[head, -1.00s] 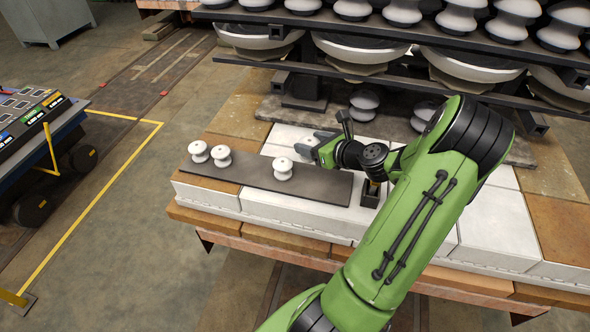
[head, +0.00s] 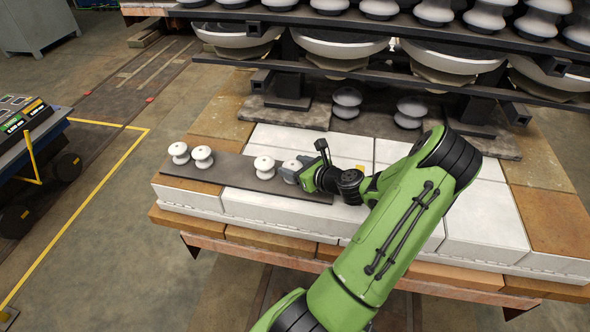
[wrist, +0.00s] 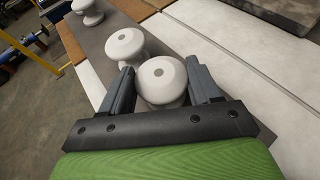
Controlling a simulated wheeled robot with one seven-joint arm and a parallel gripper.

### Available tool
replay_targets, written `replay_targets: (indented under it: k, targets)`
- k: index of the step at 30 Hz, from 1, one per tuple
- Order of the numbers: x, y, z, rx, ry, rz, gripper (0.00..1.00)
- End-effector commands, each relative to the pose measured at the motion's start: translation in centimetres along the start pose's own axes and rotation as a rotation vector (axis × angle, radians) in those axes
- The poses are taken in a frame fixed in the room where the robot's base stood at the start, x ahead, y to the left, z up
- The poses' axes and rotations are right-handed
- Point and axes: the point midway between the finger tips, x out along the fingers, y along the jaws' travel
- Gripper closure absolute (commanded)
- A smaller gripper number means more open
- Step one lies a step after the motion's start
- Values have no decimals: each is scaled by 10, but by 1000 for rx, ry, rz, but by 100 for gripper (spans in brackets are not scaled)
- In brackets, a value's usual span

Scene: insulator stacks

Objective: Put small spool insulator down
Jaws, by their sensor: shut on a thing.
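The small spool insulator (wrist: 163,82) is white with a dark dot on top. It sits between the two fingers of my gripper (wrist: 160,68) in the wrist view, and the gripper is shut on it. In the head view, the held insulator (head: 291,166) is partly hidden by my gripper (head: 290,174). It is upright over the right part of a dark strip (head: 226,178). I cannot tell if its base touches the strip. Another white spool (head: 264,167) stands just left of it. Two more spools (head: 203,156) stand at the strip's left end.
White blocks (head: 300,137) surround the strip on the bench. Behind, racks (head: 300,63) carry large and small insulators, with a low dark beam overhanging the back. Two grey-white spools (head: 346,103) stand under the racks. A dark cart (head: 35,150) is at the left.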

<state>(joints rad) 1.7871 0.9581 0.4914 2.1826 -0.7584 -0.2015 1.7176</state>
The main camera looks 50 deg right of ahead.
Motion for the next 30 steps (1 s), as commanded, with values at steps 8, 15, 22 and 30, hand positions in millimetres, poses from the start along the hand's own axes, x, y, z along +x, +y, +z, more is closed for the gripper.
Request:
replay_targets:
  k: [8,15,22,30]
  targets:
    - [1,0,-1,1,1,1,24]
    - [1,0,-1,1,0,1,12]
    - [-13,-1,2,3,3,-3,12]
    - [-86,-1,4,4,2,-4,12]
